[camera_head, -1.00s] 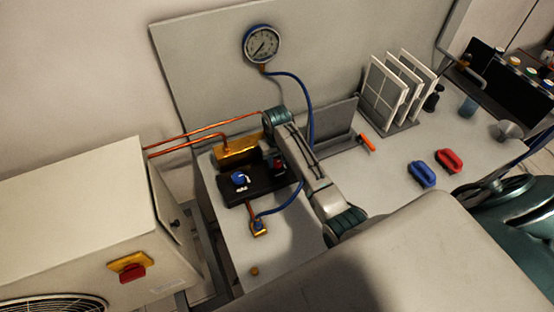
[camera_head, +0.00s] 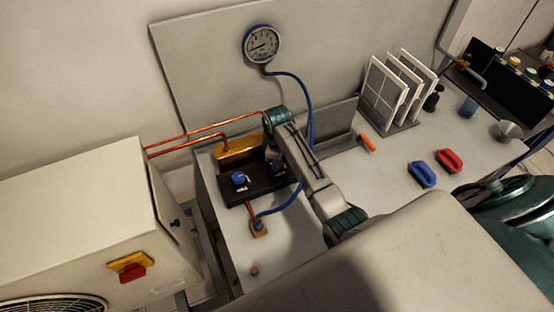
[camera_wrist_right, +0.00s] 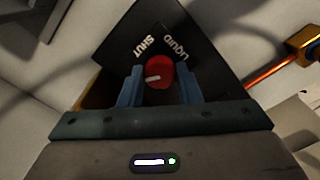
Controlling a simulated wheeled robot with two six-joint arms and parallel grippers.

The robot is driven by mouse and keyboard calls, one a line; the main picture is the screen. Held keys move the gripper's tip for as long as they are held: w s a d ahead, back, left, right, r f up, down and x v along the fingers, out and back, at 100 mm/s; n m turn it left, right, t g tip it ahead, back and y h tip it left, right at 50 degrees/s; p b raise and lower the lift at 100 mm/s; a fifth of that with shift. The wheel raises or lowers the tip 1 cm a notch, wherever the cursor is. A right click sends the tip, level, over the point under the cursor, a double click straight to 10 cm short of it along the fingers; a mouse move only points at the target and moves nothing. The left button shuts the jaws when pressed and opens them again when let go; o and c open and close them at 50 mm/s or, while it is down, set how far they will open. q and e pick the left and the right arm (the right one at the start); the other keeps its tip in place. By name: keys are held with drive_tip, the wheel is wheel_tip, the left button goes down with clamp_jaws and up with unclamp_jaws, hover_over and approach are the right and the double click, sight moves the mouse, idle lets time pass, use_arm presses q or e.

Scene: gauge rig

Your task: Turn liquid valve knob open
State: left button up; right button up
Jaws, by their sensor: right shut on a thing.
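The liquid valve knob is a round red knob (camera_wrist_right: 157,72) with a white pointer mark, on a black block (camera_wrist_right: 122,40) lettered LIQUID and SHUT in the right wrist view. The mark points left in that view. My right gripper (camera_wrist_right: 160,82) is shut on this knob, a blue finger on each side. In the head view my right gripper (camera_head: 276,164) is over the right part of the black manifold (camera_head: 262,190) and hides the red knob. A blue knob (camera_head: 239,179) stands on the manifold's left part. My left gripper is not in view.
A gauge (camera_head: 262,44) is on the back panel, with a blue hose (camera_head: 309,110) running down to a brass fitting (camera_head: 258,229). Copper pipes (camera_head: 205,132) lead left to a beige unit (camera_head: 85,220). Filter panels (camera_head: 388,90) and two clamps (camera_head: 422,174) stand to the right.

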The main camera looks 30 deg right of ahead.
drive_tip(key=n, duration=0.6)
drive_tip(key=shift+w+r, duration=0.1)
idle(0.5)
drive_tip(key=o, duration=1)
drive_tip(key=shift+c, duration=0.2)
wheel_tip(320, 180, up, 8)
drive_tip(key=b, duration=0.3)
wheel_tip(320, 180, up, 3)
drive_tip(key=shift+f+p, duration=0.1)
drive_tip(key=shift+p, duration=0.85)
